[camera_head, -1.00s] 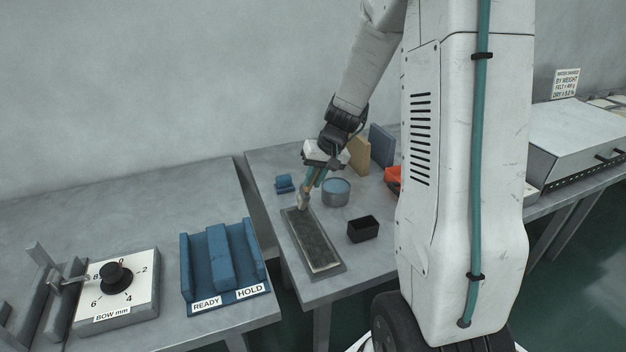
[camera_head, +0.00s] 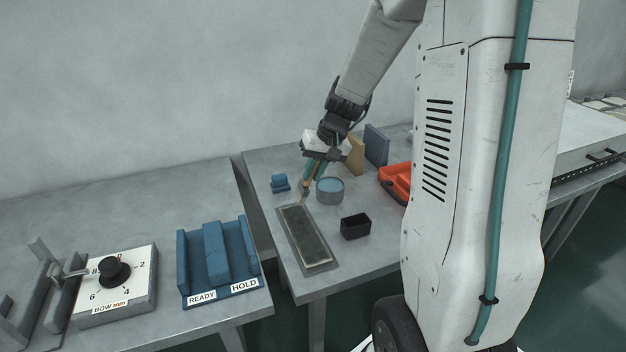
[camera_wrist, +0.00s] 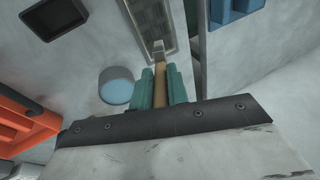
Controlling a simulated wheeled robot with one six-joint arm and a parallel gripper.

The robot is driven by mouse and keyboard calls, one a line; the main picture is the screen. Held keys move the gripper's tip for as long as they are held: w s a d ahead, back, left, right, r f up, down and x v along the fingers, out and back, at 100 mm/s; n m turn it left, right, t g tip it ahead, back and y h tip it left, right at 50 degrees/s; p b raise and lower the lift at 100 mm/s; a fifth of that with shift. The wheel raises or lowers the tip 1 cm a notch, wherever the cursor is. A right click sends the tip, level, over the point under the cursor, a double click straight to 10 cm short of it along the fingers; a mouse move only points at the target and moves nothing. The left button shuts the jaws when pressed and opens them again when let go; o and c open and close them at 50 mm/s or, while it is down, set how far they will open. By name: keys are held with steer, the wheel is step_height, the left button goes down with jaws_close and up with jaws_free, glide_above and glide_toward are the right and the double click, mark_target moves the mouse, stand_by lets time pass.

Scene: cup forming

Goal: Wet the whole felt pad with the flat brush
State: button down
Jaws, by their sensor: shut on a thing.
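The felt pad (camera_head: 303,237) is a long dark grey strip in a shallow lighter-edged tray (camera_head: 327,267) on the right-hand table. Its end also shows at the top of the wrist view (camera_wrist: 151,14). My gripper (camera_head: 314,170) is shut on the tan handle of the flat brush (camera_head: 303,192); in the wrist view the teal fingers (camera_wrist: 160,88) clasp the handle from both sides. I cannot tell whether the bristles touch. A round grey pot of blue water (camera_head: 330,187) stands right of the brush.
A black open box (camera_head: 355,227) stands right of the pad. A small blue block (camera_head: 280,184) lies behind it, to the left. An orange item (camera_head: 396,183), a tan board (camera_head: 356,155) and a blue-grey board (camera_head: 377,146) stand farther right. A gap separates the left table's blue READY/HOLD rack (camera_head: 217,258).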

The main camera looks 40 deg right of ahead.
steer(key=shift+r, duration=1.8)
